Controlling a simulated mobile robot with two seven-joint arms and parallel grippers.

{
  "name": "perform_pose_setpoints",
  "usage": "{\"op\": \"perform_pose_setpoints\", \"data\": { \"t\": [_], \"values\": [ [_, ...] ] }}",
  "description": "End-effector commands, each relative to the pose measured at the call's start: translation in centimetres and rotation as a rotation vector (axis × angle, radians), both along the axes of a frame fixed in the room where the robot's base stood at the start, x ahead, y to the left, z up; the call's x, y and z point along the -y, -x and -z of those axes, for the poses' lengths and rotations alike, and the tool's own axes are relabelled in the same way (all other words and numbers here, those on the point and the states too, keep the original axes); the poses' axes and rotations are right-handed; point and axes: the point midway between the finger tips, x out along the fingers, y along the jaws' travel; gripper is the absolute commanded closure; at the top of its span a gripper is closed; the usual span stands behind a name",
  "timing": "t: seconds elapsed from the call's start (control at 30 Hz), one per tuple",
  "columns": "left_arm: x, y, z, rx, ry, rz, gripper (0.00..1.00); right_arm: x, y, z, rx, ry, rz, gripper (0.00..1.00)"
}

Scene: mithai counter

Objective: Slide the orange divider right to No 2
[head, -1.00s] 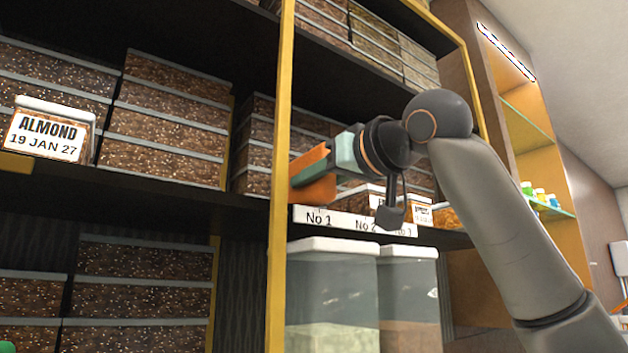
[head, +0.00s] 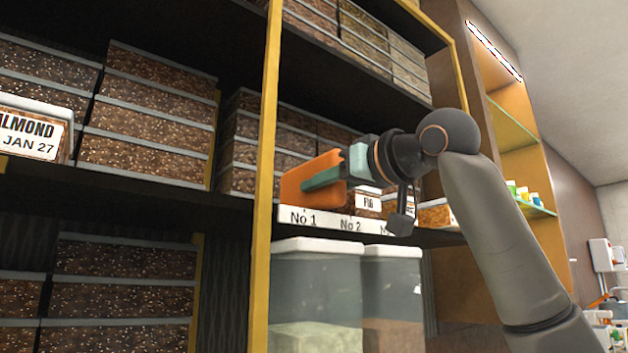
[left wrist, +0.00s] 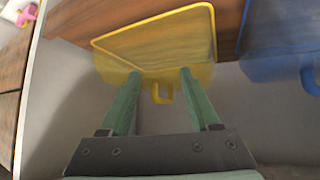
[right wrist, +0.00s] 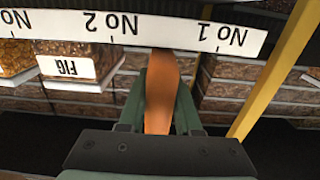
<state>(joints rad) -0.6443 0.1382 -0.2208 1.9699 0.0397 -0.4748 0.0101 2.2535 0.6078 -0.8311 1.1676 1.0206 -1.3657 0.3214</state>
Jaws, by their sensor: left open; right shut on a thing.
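The orange divider (head: 306,186) stands on the middle shelf behind the white label strip (head: 326,222). My right gripper (head: 325,178) is shut on it. In the right wrist view, which is upside down, the divider (right wrist: 160,95) sits between the fingers. Its end at the strip lies about midway between the No 2 mark (right wrist: 103,24) and the No 1 mark (right wrist: 216,36). My left gripper (left wrist: 160,74) shows only in the left wrist view; it is open, its fingertips by a yellow see-through container (left wrist: 165,45), with nothing visibly held.
A FIG box (head: 368,200) stands right of the divider, behind the strip. A yellow post (head: 268,150) rises just left of it. Stacked sweet boxes (head: 145,130) fill the shelves at left. Clear bins (head: 316,290) stand below. A blue container (left wrist: 285,60) is beside the yellow one.

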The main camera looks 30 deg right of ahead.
Motion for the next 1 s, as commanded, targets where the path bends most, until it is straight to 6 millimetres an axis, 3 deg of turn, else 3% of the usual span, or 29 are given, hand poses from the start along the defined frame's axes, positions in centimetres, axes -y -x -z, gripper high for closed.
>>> {"op": "perform_pose_setpoints", "data": {
  "t": [0.1,0.13,0.4,0.73,1.0],
  "values": [
    [0.0,0.2,0.2,-0.005,0.0,0.0,0.38,0.0,0.0,0.0,0.002,-0.001,0.001,1.0],
    [0.0,0.2,0.2,-0.006,-0.001,0.0,0.38,0.0,0.0,0.0,0.002,-0.001,0.001,0.67],
    [0.1,0.3,0.3,-0.008,0.002,0.001,0.38,-0.1,0.0,0.0,0.002,0.0,0.001,0.38],
    [0.3,0.4,0.5,-0.009,0.005,0.005,0.38,0.0,0.7,0.0,0.003,0.001,0.0,0.38],
    [1.0,0.4,1.2,-0.012,0.014,0.016,0.38,0.7,5.7,0.1,0.007,0.001,0.001,0.38]
  ]
}}
